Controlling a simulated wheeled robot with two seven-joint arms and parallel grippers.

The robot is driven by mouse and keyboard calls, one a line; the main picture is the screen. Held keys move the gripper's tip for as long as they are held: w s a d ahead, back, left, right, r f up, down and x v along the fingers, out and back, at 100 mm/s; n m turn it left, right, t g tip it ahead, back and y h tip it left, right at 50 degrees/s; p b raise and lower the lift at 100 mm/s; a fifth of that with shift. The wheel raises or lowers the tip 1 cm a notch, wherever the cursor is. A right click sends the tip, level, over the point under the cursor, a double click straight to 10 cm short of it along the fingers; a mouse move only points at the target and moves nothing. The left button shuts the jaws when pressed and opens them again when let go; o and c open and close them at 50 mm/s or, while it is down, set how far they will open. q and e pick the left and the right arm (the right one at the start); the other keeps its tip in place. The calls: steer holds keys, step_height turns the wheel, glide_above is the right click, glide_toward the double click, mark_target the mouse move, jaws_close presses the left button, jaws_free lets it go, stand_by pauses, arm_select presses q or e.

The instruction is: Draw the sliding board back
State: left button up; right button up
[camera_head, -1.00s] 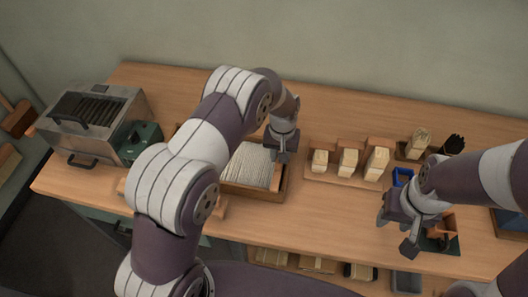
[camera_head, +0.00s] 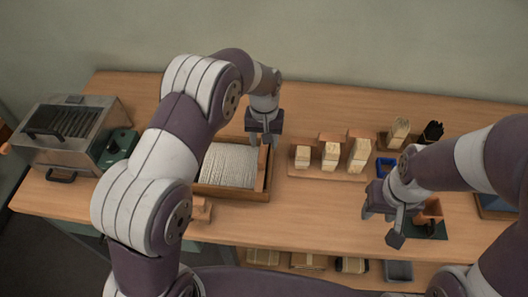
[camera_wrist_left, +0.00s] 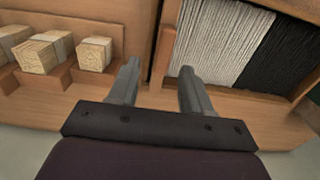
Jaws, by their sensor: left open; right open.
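A wooden tray (camera_head: 264,186) of pale bristle fibre (camera_head: 229,165) stands on the bench, partly behind my left arm. My left gripper (camera_head: 264,139) is open and empty at the tray's far right corner. White fibre (camera_wrist_left: 215,40) and black fibre (camera_wrist_left: 285,60) lie inside the tray. My right gripper (camera_head: 382,223) is open at the bench's front right, left of an orange-brown holder (camera_head: 430,212).
A wooden rack with several pale blocks (camera_head: 331,156) stands right of the tray. A blue box (camera_head: 386,166) and a dark-bristled brush (camera_head: 433,131) are farther right. A metal box (camera_head: 75,130) stands at the left. The back of the bench is mostly clear.

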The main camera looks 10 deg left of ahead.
arm_select(q)
step_height(320, 180, up, 6)
stand_by(0.5)
steer(key=s+a, duration=0.4)
steer(key=s, duration=0.6)
steer(key=s+a+r+t, duration=0.1)
steer(key=s+a, duration=0.4)
steer(key=s, duration=0.5)
steer(key=shift+s+r+m, duration=0.25)
steer(key=shift+s+m, duration=0.05)
steer(key=shift+m, duration=0.1)
steer(key=shift+s, duration=0.1)
